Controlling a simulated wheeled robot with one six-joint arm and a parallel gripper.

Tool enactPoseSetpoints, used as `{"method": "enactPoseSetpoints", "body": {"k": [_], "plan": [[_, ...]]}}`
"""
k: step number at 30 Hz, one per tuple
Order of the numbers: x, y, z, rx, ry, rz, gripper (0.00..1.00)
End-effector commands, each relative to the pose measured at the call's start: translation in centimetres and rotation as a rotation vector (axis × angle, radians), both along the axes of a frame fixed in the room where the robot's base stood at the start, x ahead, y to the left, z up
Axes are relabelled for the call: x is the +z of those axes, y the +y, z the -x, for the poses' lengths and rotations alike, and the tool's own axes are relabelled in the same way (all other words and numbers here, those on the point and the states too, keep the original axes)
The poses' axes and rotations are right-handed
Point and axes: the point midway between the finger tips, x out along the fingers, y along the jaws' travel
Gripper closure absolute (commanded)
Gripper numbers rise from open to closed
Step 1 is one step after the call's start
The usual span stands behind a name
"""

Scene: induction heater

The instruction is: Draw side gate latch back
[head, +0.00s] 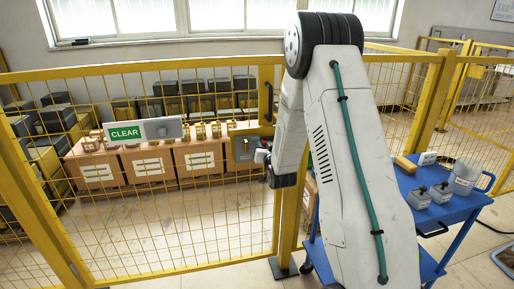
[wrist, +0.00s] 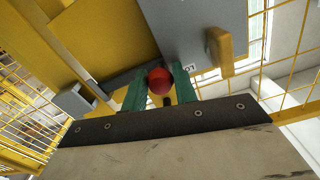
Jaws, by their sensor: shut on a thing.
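The side gate latch shows in the wrist view as a grey plate (wrist: 195,32) with a red ball knob (wrist: 159,81). My gripper (wrist: 160,88) has its two green fingers on either side of the red knob and is shut on it. A dark bar runs from near the knob toward a small grey block (wrist: 75,101) at the left. In the head view the grey latch box (head: 243,148) is on the yellow mesh gate (head: 185,225), by its right post.
A yellow handle (wrist: 220,48) stands out from the plate, right of my fingers. A CLEAR sign (head: 125,133) hangs on the gate. Behind it are several brown boxes (head: 148,167). A blue cart (head: 440,207) with grey items stands to the right of my arm.

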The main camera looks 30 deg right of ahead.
Motion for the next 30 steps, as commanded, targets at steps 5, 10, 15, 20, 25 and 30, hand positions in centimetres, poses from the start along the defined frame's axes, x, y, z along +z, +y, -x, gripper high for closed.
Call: {"method": "enactPoseSetpoints", "body": {"k": [5,10,15,20,25,30], "plan": [[0.1,0.0,-0.1,0.002,-0.001,0.001,1.00],[0.1,0.2,-0.1,0.006,-0.002,0.002,0.55],[0.0,-0.1,0.0,0.001,-0.001,0.001,0.50],[0.0,-0.2,0.2,-0.001,0.000,0.001,0.50],[0.1,0.5,2.0,-0.001,0.000,0.001,0.50],[0.1,1.7,4.8,0.001,0.000,0.001,0.50]]}}
